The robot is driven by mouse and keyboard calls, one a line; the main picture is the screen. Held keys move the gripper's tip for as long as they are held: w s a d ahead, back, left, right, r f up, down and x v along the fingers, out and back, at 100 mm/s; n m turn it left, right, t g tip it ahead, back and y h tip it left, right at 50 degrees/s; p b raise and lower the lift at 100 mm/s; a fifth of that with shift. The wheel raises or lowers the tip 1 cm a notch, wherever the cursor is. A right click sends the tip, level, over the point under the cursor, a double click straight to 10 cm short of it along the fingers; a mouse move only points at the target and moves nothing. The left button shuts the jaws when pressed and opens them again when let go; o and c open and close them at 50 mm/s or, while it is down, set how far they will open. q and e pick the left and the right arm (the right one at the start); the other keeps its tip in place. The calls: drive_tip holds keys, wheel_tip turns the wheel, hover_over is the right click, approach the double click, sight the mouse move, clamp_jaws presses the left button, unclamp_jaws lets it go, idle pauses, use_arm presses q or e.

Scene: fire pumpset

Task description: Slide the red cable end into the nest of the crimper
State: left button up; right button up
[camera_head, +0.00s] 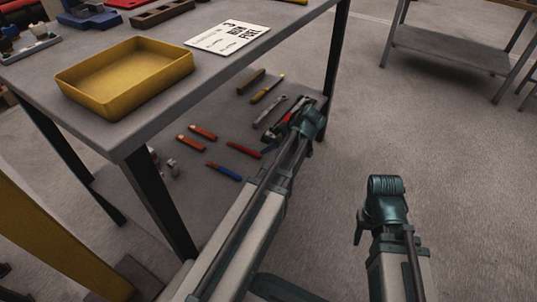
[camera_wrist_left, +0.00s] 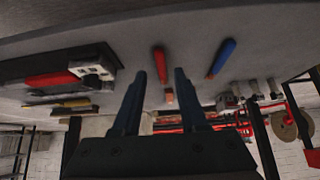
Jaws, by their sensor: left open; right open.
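In the head view my left arm reaches to the lower shelf's right side, with the left gripper (camera_head: 292,124) among dark and red tools. The left wrist view shows the left gripper (camera_wrist_left: 160,76) open, with nothing between its fingers. A red stick-like piece (camera_wrist_left: 161,63) lies beyond the fingers, with a blue one (camera_wrist_left: 222,58) to its right. A tool with a red part and a pale block (camera_wrist_left: 92,66), perhaps the crimper, is at the left. I cannot tell which red piece is the cable end. My right gripper (camera_head: 366,226) is low at the right, over the floor, away from the shelf.
The tabletop holds a yellow tray (camera_head: 125,83) and a printed sign (camera_head: 228,37). On the lower shelf lie orange-red pieces (camera_head: 202,132), a blue piece (camera_head: 224,172), a wrench (camera_head: 270,111) and a yellow-handled tool (camera_head: 267,89). A table leg (camera_head: 338,55) stands near my left arm.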

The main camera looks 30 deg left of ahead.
sight(256, 154)
use_arm(q)
drive_tip(key=shift+w+a, duration=0.1)
drive_tip(key=shift+a, duration=0.2)
drive_tip(key=shift+f, duration=0.25)
drive_tip(key=shift+b+x, duration=1.55)
drive_tip(key=shift+x, duration=0.15)
drive_tip(key=shift+b+x, duration=1.25)
drive_tip(key=shift+x, duration=0.35)
clamp_jaws()
drive_tip(key=shift+r, duration=0.1)
